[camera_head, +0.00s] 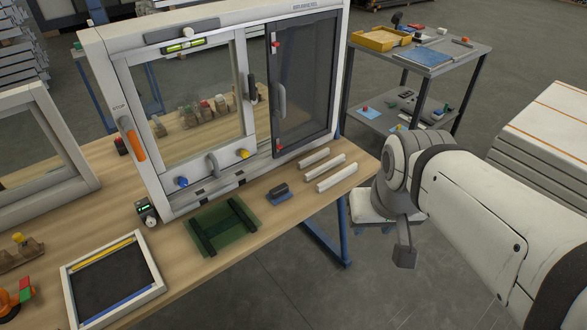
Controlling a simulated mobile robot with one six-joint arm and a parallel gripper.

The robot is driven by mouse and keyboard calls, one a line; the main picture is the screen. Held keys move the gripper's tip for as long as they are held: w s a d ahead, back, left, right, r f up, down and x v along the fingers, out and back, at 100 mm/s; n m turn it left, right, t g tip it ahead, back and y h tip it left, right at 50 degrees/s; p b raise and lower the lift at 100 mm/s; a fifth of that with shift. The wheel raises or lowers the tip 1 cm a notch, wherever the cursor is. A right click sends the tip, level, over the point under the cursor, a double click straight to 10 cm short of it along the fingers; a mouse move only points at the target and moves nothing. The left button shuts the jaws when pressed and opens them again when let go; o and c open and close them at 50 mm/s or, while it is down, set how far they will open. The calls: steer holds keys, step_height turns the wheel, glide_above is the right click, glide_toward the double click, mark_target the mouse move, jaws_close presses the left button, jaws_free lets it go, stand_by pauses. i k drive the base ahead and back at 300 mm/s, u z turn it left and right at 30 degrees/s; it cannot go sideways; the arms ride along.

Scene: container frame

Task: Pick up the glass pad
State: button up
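A flat, see-through green glass-like plate (238,240) with dark strips on it lies near the table's front edge, left of centre. A small blue-grey block with a dark rounded top (278,194), like a hand pad, lies to its right. I cannot tell for sure which of the two is the glass pad. My gripper (404,256) hangs beyond the table's right edge, over the floor and apart from both. Its fingers are too small and dark to show whether it is open or shut.
A white-framed window unit (88,60) stands upright behind them on the wooden table (290,222). Several white bars (330,172) lie right of the block. A black-bottomed tray (148,298) is at front left. A grey cart (452,58) stands at back right.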

mark_target(276, 196)
steer(key=u, duration=0.15)
steer(key=i, duration=0.85)
steer(key=z, duration=0.05)
